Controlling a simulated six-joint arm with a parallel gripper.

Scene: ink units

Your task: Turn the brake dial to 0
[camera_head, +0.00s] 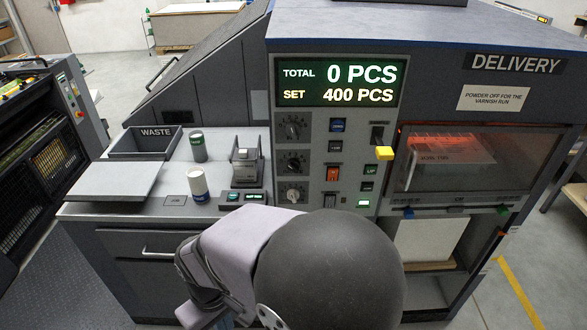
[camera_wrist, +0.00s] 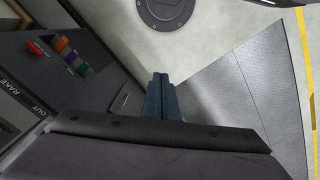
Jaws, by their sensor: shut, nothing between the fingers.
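Three round dials stand in a column on the delivery console in the head view: a dark upper dial (camera_head: 293,127), a dark middle dial (camera_head: 293,162) and a lighter lower dial (camera_head: 293,193). Their labels and pointer settings are too small to read, so I cannot tell which is the brake dial. My gripper (camera_wrist: 164,82) shows in the wrist view, its fingers together and empty, over the floor and away from the dials. In the head view its fingers cannot be made out; my arm fills the lower middle, in front of the console.
The display (camera_head: 338,83) reads TOTAL 0 PCS, SET 400 PCS. On the left shelf are a white-topped can (camera_head: 198,186), a greenish can (camera_head: 197,146) and a waste bin (camera_head: 146,143).

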